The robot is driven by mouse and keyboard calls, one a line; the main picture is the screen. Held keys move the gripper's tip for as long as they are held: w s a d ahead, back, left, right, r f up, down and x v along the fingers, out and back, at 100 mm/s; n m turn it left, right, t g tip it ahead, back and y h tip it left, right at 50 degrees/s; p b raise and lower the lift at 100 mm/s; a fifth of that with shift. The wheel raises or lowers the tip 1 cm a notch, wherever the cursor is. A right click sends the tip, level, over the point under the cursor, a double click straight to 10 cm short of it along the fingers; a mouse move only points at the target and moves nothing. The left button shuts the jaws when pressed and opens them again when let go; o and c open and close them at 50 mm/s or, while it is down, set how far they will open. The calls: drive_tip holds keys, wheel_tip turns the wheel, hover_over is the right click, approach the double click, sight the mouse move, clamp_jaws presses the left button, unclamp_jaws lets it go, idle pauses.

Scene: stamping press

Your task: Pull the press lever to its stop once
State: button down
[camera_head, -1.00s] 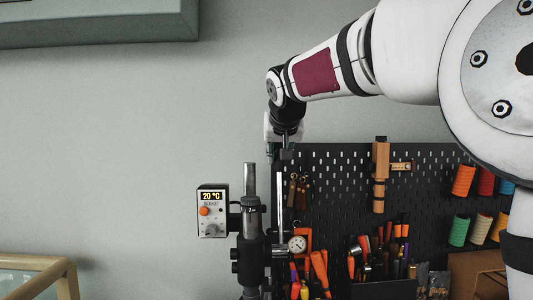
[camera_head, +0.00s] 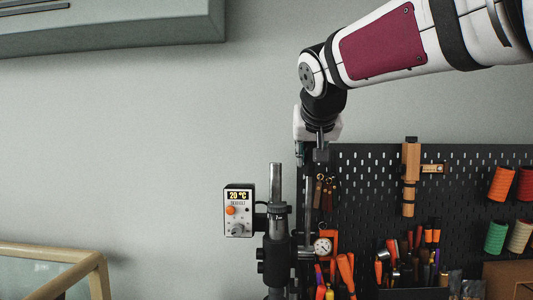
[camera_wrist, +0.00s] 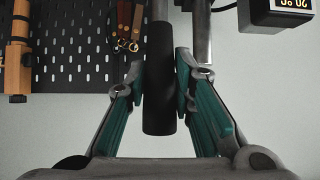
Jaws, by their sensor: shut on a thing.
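The press stands in the lower middle of the head view, with a dark column (camera_head: 277,240) and a steel rod on top. The lever's steel shaft (camera_head: 308,190) rises upright just right of the column. My gripper (camera_head: 318,148) is at the lever's top end, where the handle is mostly hidden. In the wrist view the lever's black handle (camera_wrist: 160,100) lies between the two teal-padded fingers of my gripper (camera_wrist: 160,88), which is shut on it. The press's lower part is cut off by the head view's bottom edge.
A control box (camera_head: 238,211) reading 20 °C is left of the press. A black pegboard (camera_head: 370,175) with tools and thread spools is behind and to the right. A wood-framed case (camera_head: 85,270) is at lower left. The wall between is bare.

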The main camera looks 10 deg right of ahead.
drive_tip(key=s+a+f+b, duration=0.1)
drive_tip(key=s+f, duration=0.1)
drive_tip(key=s, duration=0.5)
drive_tip(key=shift+a+f+b, duration=0.15)
drive_tip(key=shift+a+b, duration=0.05)
drive_tip(key=shift+b, duration=0.15)
drive_tip(key=shift+s, duration=0.1)
idle(0.3)
drive_tip(key=shift+w+d+r+p, duration=0.25)
drive_tip(key=shift+w+r, duration=0.15)
drive_tip(key=shift+w, duration=0.85)
drive_tip(key=shift+w+d+r+p, duration=0.1)
drive_tip(key=shift+w+d+r, duration=0.2)
drive_tip(key=shift+w, duration=0.95)
drive_tip(key=shift+w+d+r+p, duration=0.2)
drive_tip(key=shift+w+r, duration=0.25)
drive_tip(key=shift+w, duration=0.8)
drive_tip(key=shift+w, duration=0.15)
